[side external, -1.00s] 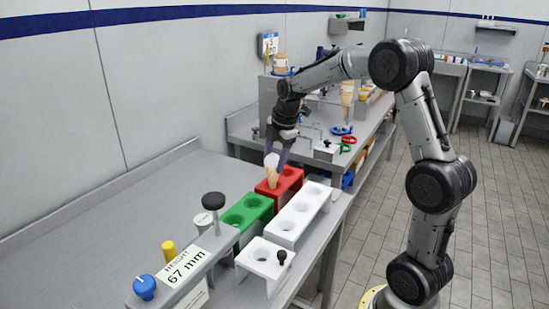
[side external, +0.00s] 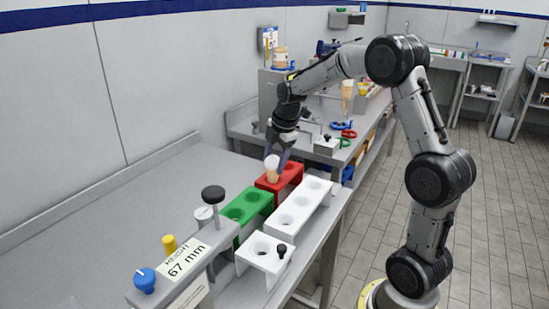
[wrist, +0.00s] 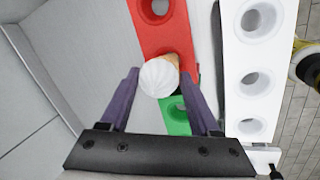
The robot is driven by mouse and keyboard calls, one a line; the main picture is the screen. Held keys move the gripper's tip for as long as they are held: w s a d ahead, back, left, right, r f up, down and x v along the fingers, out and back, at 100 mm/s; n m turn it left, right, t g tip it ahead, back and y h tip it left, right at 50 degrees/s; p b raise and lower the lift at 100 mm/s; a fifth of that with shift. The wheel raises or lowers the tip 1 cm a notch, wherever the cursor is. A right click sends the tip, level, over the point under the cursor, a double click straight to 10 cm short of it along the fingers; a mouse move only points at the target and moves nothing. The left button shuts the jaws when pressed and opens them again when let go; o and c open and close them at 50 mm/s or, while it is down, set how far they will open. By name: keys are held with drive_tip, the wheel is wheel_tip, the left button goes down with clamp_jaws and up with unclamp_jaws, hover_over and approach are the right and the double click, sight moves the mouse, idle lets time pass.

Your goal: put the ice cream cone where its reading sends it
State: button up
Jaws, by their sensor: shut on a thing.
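The ice cream cone (side external: 272,176) has a white top and a tan wafer, and stands about upright at the red block (side external: 292,176). My gripper (side external: 277,158) is shut on it from above. In the wrist view, the cone (wrist: 159,78) sits between my fingers (wrist: 160,75) over the near end of the red block (wrist: 176,38). Its lower part looks partly inside the near hole, but its tip is hidden. The green block (side external: 262,206) with holes stands just in front of the red one. A gauge sign (side external: 187,262) reads "HEIGHT 67 mm".
A white rack (side external: 298,213) with several empty holes runs beside the coloured blocks. A small white one-hole stand (side external: 258,258) with a black knob and the gauge with a black-topped post (side external: 213,193) stand nearer. The table's left side is clear.

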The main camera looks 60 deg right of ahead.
drive_tip(key=shift+f, duration=0.7)
drive_tip(key=o, duration=1)
drive_tip(key=shift+o, duration=0.2)
drive_tip(key=v, duration=1.4)
drive_tip(key=shift+f, duration=0.1)
